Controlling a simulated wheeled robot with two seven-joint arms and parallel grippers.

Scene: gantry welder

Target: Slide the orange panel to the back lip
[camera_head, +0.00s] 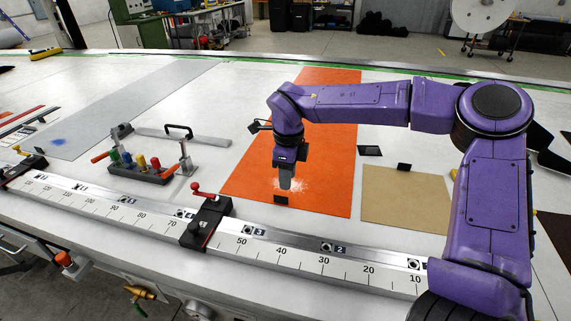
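The orange panel (327,130) lies flat on the pale table, a long sheet running from near the scale rail toward the back edge. The raised back lip (262,57) with a green strip runs along the far side of the table. The panel's far edge looks close to it, but I cannot tell whether they touch. My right gripper (284,187) points down over the near part of the panel, beside a whitish scuffed patch. Its grey fingers look like one block, so their opening is unclear, as is contact with the panel. My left gripper is out of view.
A numbered scale rail (290,254) with a red-handled black stop (207,222) runs along the front. A tan panel (405,194) lies right, a grey sheet (130,107) left.

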